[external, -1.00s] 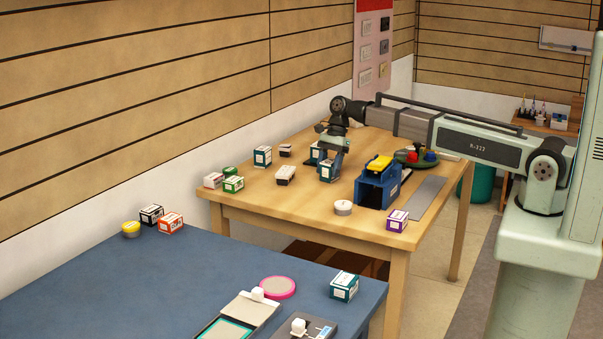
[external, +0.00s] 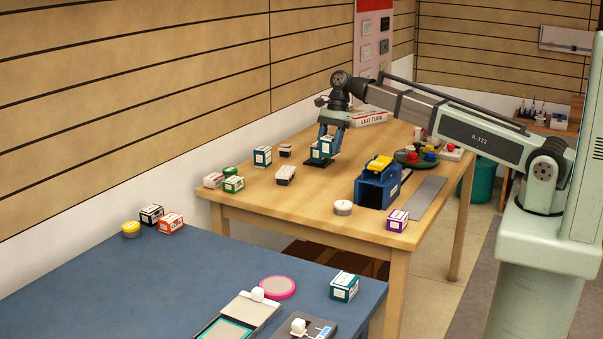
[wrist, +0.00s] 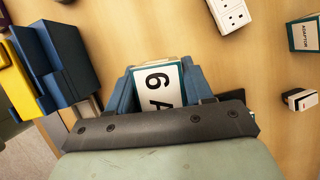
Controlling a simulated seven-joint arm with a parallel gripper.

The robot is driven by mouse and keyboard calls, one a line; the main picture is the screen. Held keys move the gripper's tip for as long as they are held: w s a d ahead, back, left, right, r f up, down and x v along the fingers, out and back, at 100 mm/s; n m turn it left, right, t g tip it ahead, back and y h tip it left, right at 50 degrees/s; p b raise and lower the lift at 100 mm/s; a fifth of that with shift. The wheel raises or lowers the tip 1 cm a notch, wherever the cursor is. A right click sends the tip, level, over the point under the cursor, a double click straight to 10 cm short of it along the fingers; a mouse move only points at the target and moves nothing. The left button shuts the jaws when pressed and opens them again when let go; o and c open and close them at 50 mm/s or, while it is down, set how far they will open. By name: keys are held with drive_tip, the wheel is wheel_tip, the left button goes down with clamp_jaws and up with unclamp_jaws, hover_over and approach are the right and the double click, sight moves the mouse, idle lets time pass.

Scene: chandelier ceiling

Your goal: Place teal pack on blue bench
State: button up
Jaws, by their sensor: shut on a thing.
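My gripper (external: 326,150) is over the wooden table, its blue fingers shut on a teal and white pack (external: 321,148). In the wrist view the held pack (wrist: 158,82) sits between the fingers (wrist: 160,88), its white face showing "6 A". The pack appears slightly above the table, over a dark flat patch (external: 316,164). The blue bench (external: 90,290) fills the front left of the external view, well away from the gripper. Another teal and white pack (external: 344,286) stands near its right edge. A similar pack (external: 263,156) stands on the wooden table, left of the gripper.
On the wooden table (external: 270,205) are a blue and yellow device (external: 379,182), a white round tin (external: 343,208), a purple box (external: 397,220) and green boxes (external: 233,184). The bench holds a pink disc (external: 277,287), an orange box (external: 170,223) and open bare space at left.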

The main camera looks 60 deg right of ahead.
drive_tip(key=shift+r, duration=0.8)
drive_tip(key=s+a+n+g, duration=0.15)
drive_tip(key=a+n, duration=0.25)
drive_tip(key=a, duration=2.2)
drive_tip(key=s+a+n+g, duration=0.1)
drive_tip(key=s+a+n, duration=0.2)
drive_tip(key=a, duration=2.3)
drive_tip(key=w+a+m+t, duration=0.2)
drive_tip(key=w+a+m, duration=0.1)
drive_tip(key=w+m, duration=0.25)
drive_tip(key=shift+w+f, duration=0.15)
drive_tip(key=shift+f, duration=1.5)
drive_tip(key=shift+w+f, duration=0.15)
drive_tip(key=shift+f, duration=1.45)
drive_tip(key=shift+w+f, duration=0.15)
drive_tip(key=shift+f, duration=1.5)
drive_tip(key=shift+f, duration=0.1)
drive_tip(key=o, duration=1)
drive_tip(key=shift+o, duration=0.2)
drive_tip(key=v, duration=1.2)
